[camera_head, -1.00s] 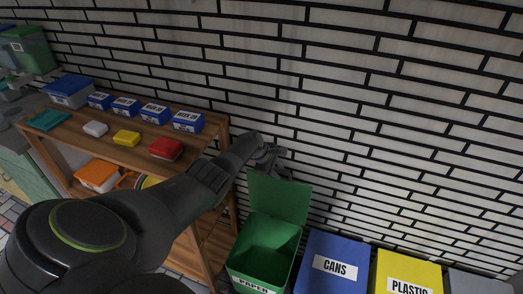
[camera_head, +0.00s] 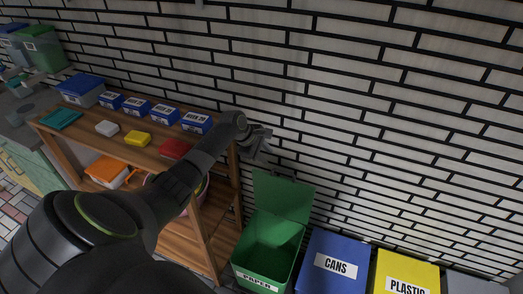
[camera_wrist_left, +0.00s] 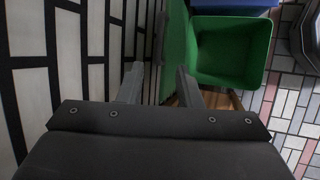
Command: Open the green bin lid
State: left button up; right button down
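The green bin marked PAPER (camera_head: 262,283) stands on the floor at the bottom middle of the head view. Its green lid (camera_head: 283,197) is raised upright near the wall, so the empty-looking inside shows. My left gripper (camera_head: 262,146) is above and a little left of the lid's top edge, by the wall. In the left wrist view, the two fingers (camera_wrist_left: 158,88) are spread with nothing held between them. The lid (camera_wrist_left: 178,45) shows there nearly edge-on beyond the right finger, and the open bin (camera_wrist_left: 232,50) lies to its right. My right gripper is out of view.
A blue CANS bin (camera_head: 332,264) and a yellow PLASTIC bin (camera_head: 404,274) stand to the right with lids down. A wooden shelf (camera_head: 130,148) with boxes stands left, beneath my left arm. The brick wall (camera_head: 380,120) is close behind.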

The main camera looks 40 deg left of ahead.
pick_arm(q)
jog(key=shift+v, duration=1.05)
jog(key=s+f+m+g+y+b, duration=0.1)
jog(key=s+f+m, duration=0.1)
jog(key=s+f, duration=0.7)
jog(key=s+f+m+y+b, duration=0.1)
jog(key=s+f+m+b, duration=0.3)
jog(key=f, duration=0.9)
jog(key=s+f+m+g+y+p, duration=0.1)
jog(key=s+f+y, duration=0.1)
jog(key=s+f, duration=0.8)
jog(key=s+d+f+m+b, duration=0.1)
jog(key=s+d+f+m, duration=0.2)
jog(key=s+f, duration=0.3)
jog(key=s+d+f+m+g+b, duration=0.1)
jog(key=s+d+f+m, duration=0.3)
jog(key=s, duration=1)
jog(key=s+d+f+m+g+b, duration=0.1)
jog(key=s+d+f+m, duration=0.3)
jog(key=s+f, duration=0.4)
jog(key=s+m, duration=0.1)
jog(key=s, duration=0.2)
